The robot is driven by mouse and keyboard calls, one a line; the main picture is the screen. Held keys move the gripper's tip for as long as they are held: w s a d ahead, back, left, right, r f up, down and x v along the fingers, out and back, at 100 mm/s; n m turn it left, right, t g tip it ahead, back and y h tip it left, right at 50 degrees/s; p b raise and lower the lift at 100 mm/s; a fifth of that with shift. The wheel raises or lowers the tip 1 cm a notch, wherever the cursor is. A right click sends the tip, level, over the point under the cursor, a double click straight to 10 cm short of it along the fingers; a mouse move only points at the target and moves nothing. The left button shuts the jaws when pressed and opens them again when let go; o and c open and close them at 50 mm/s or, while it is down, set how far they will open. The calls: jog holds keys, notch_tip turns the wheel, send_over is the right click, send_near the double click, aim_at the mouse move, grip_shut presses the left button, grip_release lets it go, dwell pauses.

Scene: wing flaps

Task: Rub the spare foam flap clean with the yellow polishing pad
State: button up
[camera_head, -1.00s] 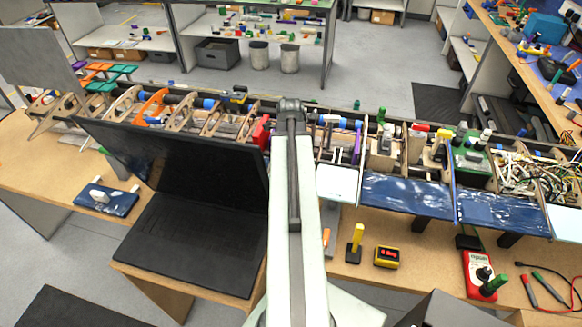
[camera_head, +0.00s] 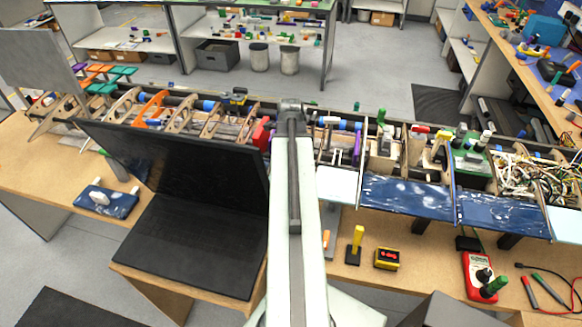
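A dark blue flap (camera_head: 120,204) with whitish marks, which looks like the spare foam flap, lies on the left of the wooden bench. A small white block-like thing (camera_head: 100,198) is on it. A yellow upright handle on a dark flat base (camera_head: 357,240) stands on the bench right of my arm; it may be the yellow polishing pad, but I cannot be sure. My pale arm rises through the middle of the view. My gripper does not show, and the arm hides part of the bench behind it.
An open black laptop (camera_head: 196,242) stands between the flap and my arm. The long wing frame (camera_head: 215,120) runs across the bench, with blue flaps (camera_head: 405,196) at its right. A yellow-black box (camera_head: 387,258) and a red meter (camera_head: 478,264) lie at the right front.

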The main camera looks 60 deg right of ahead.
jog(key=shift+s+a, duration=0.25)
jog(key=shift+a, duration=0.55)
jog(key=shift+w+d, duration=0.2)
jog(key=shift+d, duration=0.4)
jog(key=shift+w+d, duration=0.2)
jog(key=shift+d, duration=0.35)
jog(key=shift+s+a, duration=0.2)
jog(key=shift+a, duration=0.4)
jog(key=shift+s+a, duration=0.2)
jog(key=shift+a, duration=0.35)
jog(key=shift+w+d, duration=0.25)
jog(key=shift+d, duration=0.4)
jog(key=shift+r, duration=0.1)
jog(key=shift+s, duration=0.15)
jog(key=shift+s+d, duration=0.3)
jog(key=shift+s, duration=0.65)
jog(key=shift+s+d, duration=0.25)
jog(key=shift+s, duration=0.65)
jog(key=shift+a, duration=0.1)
